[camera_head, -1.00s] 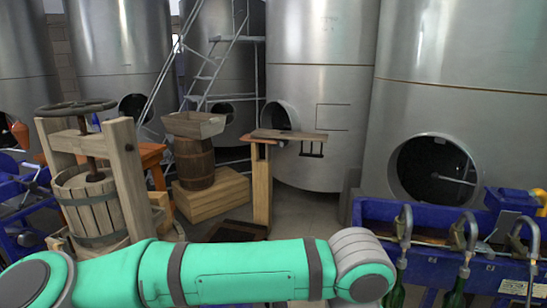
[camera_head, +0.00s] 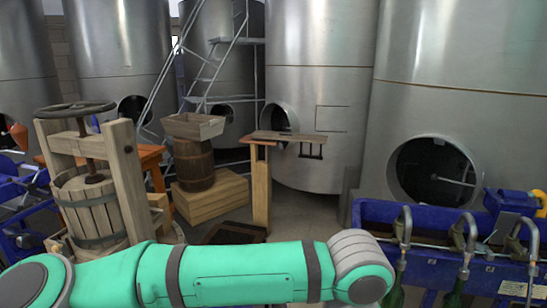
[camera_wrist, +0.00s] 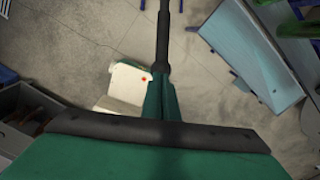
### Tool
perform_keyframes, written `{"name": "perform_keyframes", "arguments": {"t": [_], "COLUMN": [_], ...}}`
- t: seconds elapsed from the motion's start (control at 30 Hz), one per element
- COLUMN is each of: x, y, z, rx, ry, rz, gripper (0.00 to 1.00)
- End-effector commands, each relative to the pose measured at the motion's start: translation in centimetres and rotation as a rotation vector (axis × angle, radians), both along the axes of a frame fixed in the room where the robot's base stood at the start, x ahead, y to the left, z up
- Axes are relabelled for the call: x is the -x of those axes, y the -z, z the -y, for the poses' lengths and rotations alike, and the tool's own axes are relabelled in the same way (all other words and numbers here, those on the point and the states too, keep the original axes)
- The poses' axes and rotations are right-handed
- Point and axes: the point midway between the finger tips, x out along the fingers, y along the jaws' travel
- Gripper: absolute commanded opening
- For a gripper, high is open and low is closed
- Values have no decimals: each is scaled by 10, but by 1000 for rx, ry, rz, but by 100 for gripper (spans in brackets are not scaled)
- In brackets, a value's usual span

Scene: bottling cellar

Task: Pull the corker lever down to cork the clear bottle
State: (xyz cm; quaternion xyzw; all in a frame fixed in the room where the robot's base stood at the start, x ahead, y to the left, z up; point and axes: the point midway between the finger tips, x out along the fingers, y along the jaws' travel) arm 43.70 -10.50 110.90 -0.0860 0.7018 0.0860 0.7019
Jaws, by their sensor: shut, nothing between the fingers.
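I cannot pick out the corker or its lever for certain in either view. I see no bottle that is plainly clear. At the lower right of the head view, a green bottle (camera_head: 457,290) and another green bottle (camera_head: 396,293) hang under bent metal spouts, cut off by the frame edge. My green arm lies across the bottom of the head view, and its grey joint hides what is behind it. My gripper's fingers do not show in either view. The wrist view looks down past green and black parts to the floor.
A blue filling trough (camera_head: 425,233) stands at right. A wooden basket press (camera_head: 128,170) stands at left. A barrel (camera_head: 194,165) sits on a wooden crate (camera_head: 212,197). A narrow wooden stand (camera_head: 261,185) is mid-floor. Steel tanks (camera_head: 320,80) line the back.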

Motion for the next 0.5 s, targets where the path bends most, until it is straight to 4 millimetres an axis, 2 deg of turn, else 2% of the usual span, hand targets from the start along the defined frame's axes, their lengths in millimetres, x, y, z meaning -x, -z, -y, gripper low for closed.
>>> {"name": "perform_keyframes", "arguments": {"t": [0.5], "x": [1], "y": [7], "z": [1], "rx": [-1], "ry": [1], "rz": [-1], "gripper": [0]}}
